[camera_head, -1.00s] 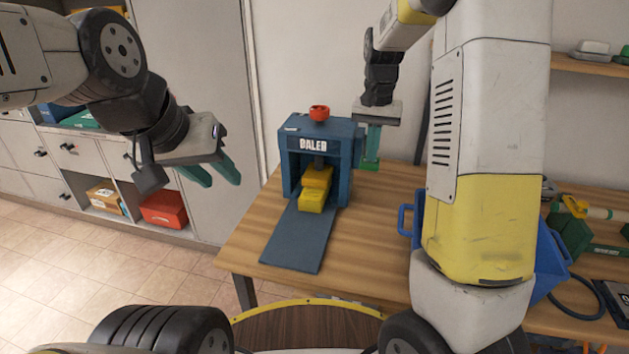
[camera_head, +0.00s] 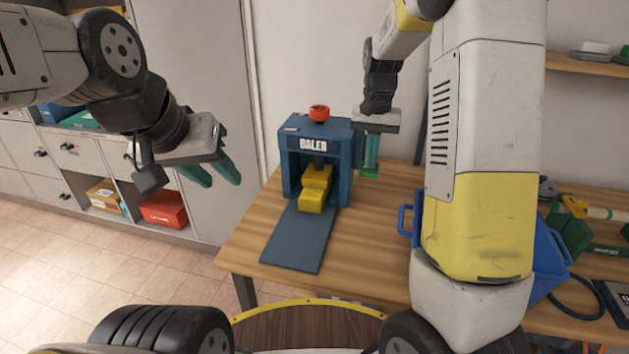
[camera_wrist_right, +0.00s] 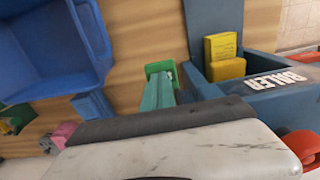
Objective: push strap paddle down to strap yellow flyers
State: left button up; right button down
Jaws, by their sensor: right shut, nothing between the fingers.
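The blue baler (camera_head: 343,160) stands on the table, its front ramp (camera_head: 298,240) down. Yellow flyers (camera_head: 314,188) lie inside and at its mouth; they also show in the right wrist view (camera_wrist_right: 224,57). The green strap paddle (camera_head: 369,173) is at the baler's right side, and it also shows in the right wrist view (camera_wrist_right: 160,67). My right gripper (camera_head: 371,160) points down with its teal fingers shut and empty, its tips right over the paddle, seemingly touching it. My left gripper (camera_head: 218,182) is open and empty, left of the baler.
A red knob (camera_head: 319,113) tops the baler. A blue bin (camera_head: 547,262) stands on the table behind my right arm. Shelves with a red box (camera_head: 163,208) are at the left. Bare tabletop (camera_head: 370,240) lies right of the ramp.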

jog(key=shift+f, duration=0.45)
jog(key=shift+w+f, duration=0.1)
jog(key=shift+f, duration=0.35)
dwell(0.7)
notch_tip(320, 180, up, 11)
dwell(0.9)
